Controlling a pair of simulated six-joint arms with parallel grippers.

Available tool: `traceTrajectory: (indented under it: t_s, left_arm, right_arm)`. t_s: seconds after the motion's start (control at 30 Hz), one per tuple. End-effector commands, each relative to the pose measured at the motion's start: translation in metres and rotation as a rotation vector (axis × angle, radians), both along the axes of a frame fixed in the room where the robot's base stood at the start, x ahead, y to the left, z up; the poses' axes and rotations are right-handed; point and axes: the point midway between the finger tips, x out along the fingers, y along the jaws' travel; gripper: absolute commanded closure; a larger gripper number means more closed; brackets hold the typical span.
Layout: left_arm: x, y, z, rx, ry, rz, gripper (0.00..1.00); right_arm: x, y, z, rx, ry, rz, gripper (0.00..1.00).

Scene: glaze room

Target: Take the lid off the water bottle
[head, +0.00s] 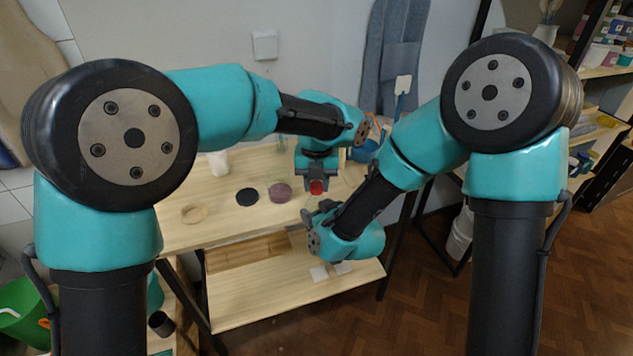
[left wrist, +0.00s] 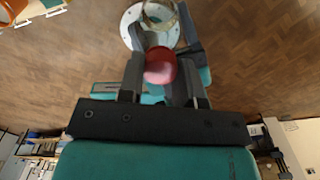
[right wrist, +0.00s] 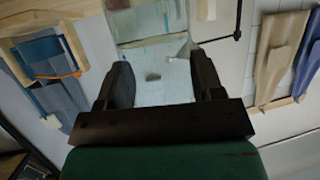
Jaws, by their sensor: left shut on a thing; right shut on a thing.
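The red lid (head: 317,187) is below my left gripper (head: 317,180) in the head view. In the left wrist view the lid (left wrist: 160,66) sits between the fingers of my left gripper (left wrist: 160,80), which is shut on it. My right gripper (head: 312,212) is just below and beside the lid. In the right wrist view my right gripper (right wrist: 155,82) is shut on the clear water bottle (right wrist: 160,90), whose see-through body fills the space between the fingers. The bottle is hard to make out in the head view. I cannot tell whether the lid still touches it.
A wooden table (head: 225,225) stands behind the grippers. On it are a tan ring (head: 194,214), a dark disc (head: 247,196), a mauve disc (head: 280,192) and a white cup (head: 218,163). Blue aprons (head: 391,60) hang on the wall. Shelves (head: 600,70) stand at the right.

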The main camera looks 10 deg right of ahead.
Motion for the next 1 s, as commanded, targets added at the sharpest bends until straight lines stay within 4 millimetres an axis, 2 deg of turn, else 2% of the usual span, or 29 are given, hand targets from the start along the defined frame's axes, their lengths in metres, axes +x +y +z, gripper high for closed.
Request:
traceTrajectory:
  t_s: [0.17,1.0]
  left_arm:
    - [-0.0001,-0.0002,0.0001,0.000,0.000,0.130,0.96]
    - [-0.0001,-0.0004,0.0009,0.000,0.000,1.232,0.96]
  right_arm:
    - [0.0002,0.0001,0.0002,0.000,-0.001,0.000,1.00]
    - [0.0002,0.0001,0.0002,0.000,-0.001,0.000,1.00]
